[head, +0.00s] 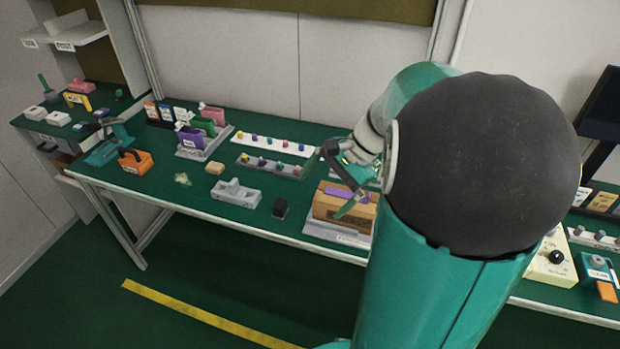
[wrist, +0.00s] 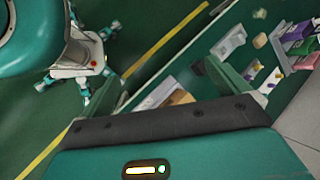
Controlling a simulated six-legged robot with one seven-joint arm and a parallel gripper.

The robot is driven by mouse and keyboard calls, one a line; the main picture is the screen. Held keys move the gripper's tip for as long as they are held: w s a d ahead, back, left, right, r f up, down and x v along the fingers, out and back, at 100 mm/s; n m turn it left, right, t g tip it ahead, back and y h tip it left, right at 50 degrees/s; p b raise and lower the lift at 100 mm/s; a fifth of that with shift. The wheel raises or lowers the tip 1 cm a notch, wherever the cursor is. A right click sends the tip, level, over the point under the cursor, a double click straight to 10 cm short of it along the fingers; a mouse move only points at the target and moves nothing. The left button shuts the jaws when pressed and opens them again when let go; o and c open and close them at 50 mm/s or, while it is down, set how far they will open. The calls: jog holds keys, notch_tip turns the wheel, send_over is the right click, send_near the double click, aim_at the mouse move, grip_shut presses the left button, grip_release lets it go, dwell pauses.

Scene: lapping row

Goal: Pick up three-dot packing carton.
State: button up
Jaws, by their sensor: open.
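A brown cardboard-coloured carton (head: 328,208) sits in a pale grey tray (head: 325,232) near the front edge of the green bench. A purple item (head: 342,194) shows at its top. I cannot make out dots on the carton, so I cannot confirm it is the three-dot one. My gripper (head: 350,185) is open and appears above the carton, partly covering it. In the wrist view, part of a brown carton (wrist: 180,98) shows between the open fingers (wrist: 174,88); its lower part is hidden behind the gripper body.
A small black block (head: 280,208) and a grey fixture (head: 235,194) stand left of the tray. Behind are strips of coloured knobs (head: 275,145) and a rack of coloured holders (head: 203,140). An orange bin (head: 136,161) is further left. My arm hides the bench's right-centre.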

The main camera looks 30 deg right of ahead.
jog(key=s+d+f+m+t+y, duration=0.1)
jog(key=d+f+m+t, duration=0.15)
jog(key=d, duration=0.35)
jog(key=d+f+m+t+y, duration=0.1)
jog(key=d+f+m, duration=0.25)
jog(key=d, duration=0.35)
jog(key=m+t, duration=0.4)
jog(key=m, duration=0.3)
send_near(370, 196)
jog(key=shift+t, duration=0.25)
jog(key=x, duration=0.8)
jog(key=shift+s+a, duration=0.2)
jog(key=shift+a, duration=0.05)
jog(key=x, duration=0.5)
jog(key=shift+f, duration=0.25)
jog(key=c, duration=1.3)
jog(key=shift+r, duration=0.1)
